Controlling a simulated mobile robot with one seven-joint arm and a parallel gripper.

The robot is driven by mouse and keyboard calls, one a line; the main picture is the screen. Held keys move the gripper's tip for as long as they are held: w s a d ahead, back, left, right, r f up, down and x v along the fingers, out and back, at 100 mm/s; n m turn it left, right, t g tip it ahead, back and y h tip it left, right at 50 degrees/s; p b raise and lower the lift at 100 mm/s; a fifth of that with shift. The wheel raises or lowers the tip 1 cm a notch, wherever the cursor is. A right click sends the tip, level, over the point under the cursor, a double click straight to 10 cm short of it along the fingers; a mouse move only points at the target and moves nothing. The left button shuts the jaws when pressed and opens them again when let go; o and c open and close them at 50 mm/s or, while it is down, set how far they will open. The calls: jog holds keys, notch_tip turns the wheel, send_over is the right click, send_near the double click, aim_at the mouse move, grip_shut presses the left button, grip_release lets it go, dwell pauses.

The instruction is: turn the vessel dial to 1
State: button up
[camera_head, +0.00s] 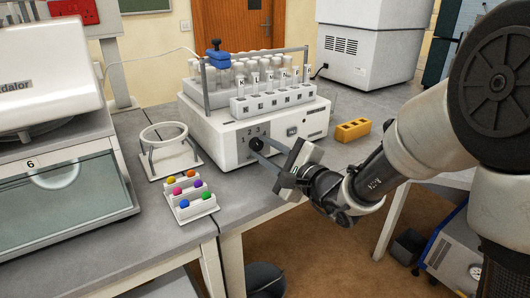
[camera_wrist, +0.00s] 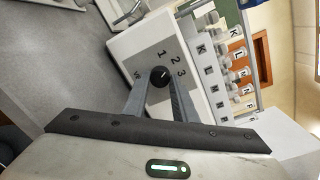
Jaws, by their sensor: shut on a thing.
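The vessel dial (camera_head: 256,144) is a round black knob on the front of the white tablet tester (camera_head: 228,146). In the wrist view the dial (camera_wrist: 159,77) has the numbers 1, 2 and 3 around it. Its small white mark seems to point toward 2 or 3, but it is too small to be sure. My gripper (camera_head: 262,151) reaches the dial from the front right. In the wrist view its two grey fingers (camera_wrist: 160,86) lie on either side of the dial, shut on it. The dial's sides are partly hidden by the fingers.
Glass vessels and a white labelled rack (camera_head: 272,101) stand on the tester. A white ring stand (camera_head: 165,150) and a rack of coloured pieces (camera_head: 190,196) are to its left. A yellow block (camera_head: 352,130) lies to its right. The bench edge runs below my gripper.

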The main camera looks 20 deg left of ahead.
jog(key=n, duration=0.5)
jog(key=shift+s+n+h, duration=0.1)
jog(key=shift+n+h, duration=0.2)
dwell(0.4)
jog(key=o, duration=1)
jog(key=shift+o, duration=0.2)
